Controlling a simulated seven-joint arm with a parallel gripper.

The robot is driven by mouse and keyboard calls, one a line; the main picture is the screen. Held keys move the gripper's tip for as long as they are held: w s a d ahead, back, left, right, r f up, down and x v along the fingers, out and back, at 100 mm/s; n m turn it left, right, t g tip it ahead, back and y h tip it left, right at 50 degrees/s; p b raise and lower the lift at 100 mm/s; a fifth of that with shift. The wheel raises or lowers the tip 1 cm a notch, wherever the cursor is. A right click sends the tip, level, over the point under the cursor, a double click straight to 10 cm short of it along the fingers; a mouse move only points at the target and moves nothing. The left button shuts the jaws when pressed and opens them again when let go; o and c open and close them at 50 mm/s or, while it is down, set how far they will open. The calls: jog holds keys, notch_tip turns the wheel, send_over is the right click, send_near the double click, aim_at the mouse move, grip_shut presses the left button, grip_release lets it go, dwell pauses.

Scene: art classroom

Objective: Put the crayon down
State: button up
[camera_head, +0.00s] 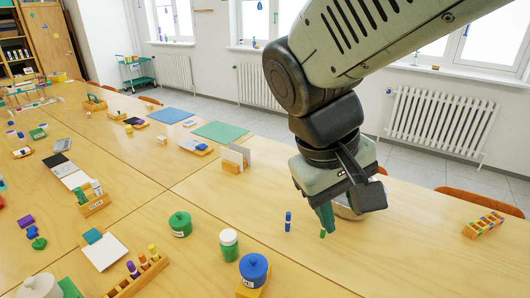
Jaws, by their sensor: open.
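My gripper (327,222) is low over the right-hand table, fingers pointing down; only one teal finger shows clearly. It is open. A small green crayon-like piece (322,234) is just below the fingertip, at or near the table top; I cannot tell whether it touches the finger. A blue crayon-like stick (288,221) is a little to the left of the gripper, apart from it. A pale round bowl (350,212) stands behind the gripper and is partly hidden by it.
A wooden holder with coloured pieces (484,225) stands at the far right. A wooden holder with grey cards (234,160), a green-lidded pot (180,223), a green-and-white jar (229,244) and a blue pot (254,269) stand to the left. The table's right front (430,265) is clear.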

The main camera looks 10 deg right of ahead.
jog(key=s+a+r+m+t+y, duration=0.1)
jog(key=s+a+r+t+y, duration=0.1)
jog(key=a+r+t, duration=0.3)
jog(key=shift+s+a+r+m+y, duration=0.3)
jog(key=shift+a+r+y, duration=0.15)
jog(key=shift+r+y, duration=0.35)
jog(key=shift+w+f, duration=0.1)
dwell(0.3)
